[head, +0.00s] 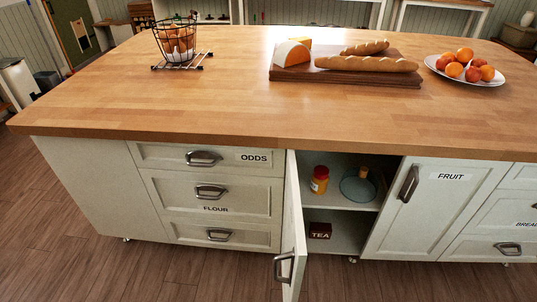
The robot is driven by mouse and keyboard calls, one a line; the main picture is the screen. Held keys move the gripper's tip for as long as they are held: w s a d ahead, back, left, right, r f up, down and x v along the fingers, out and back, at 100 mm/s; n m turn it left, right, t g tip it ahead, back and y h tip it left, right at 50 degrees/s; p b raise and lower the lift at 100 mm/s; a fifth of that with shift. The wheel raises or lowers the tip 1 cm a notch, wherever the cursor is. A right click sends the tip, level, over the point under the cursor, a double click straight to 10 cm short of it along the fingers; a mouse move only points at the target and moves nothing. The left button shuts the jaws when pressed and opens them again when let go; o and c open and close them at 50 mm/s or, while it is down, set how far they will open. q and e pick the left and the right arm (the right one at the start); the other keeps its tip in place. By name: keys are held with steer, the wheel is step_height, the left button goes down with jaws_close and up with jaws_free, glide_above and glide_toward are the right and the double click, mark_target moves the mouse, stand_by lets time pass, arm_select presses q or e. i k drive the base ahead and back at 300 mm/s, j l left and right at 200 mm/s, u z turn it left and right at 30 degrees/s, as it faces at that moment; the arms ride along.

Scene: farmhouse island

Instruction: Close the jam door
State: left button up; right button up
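The island has one open cabinet door (293,237), swung out toward me and seen nearly edge-on, hinged at the left of its opening. Its dark metal handle (284,267) is low in the picture. No "jam" label is readable on its visible side. A dark box marked TEA (320,230) is on the lower level. Neither of my grippers is in view.
Right of the opening is the FRUIT door (432,205), shut. Left are shut drawers, including ODDS (208,158) and FLOUR (212,192). The wooden countertop (230,100) carries an egg basket (178,43), a bread board (345,75) and a fruit plate (490,80). The front floor is clear.

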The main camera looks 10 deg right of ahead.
mark_target(281, 255)
steer(key=i+j+z, duration=0.25)
steer(key=z, duration=0.2)
steer(key=i+j+z, duration=0.2)
steer(key=j+z, duration=0.3)
